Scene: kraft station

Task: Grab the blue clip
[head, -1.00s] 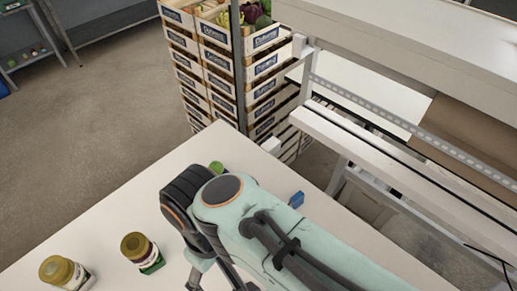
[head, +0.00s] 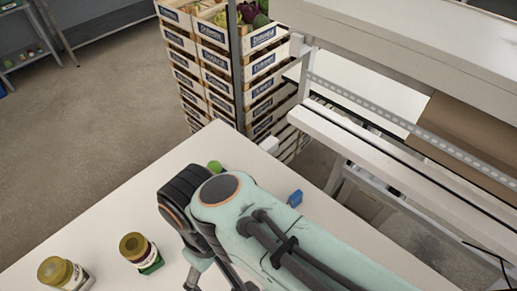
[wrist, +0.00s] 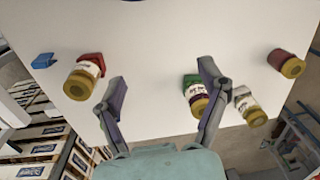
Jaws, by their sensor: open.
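The blue clip (head: 295,198) lies near the table's right edge in the head view, just beyond my arm. In the wrist view a small blue piece (wrist: 42,60), which looks like the same clip, lies at the far left by the table edge. My gripper (wrist: 162,72) is open and empty, its two fingers spread above the white table. The clip is well to the left of both fingers there, with a jar with a red piece (wrist: 85,77) between. In the head view my arm hides most of the gripper.
On the table (head: 110,215) stand a jar with a green piece (head: 141,252) and another jar (head: 64,274). A green item (head: 215,167) shows behind my arm. A red jar (wrist: 287,63) is at the wrist view's right. Stacked crates (head: 225,70) and a white rack (head: 400,160) stand beyond the table.

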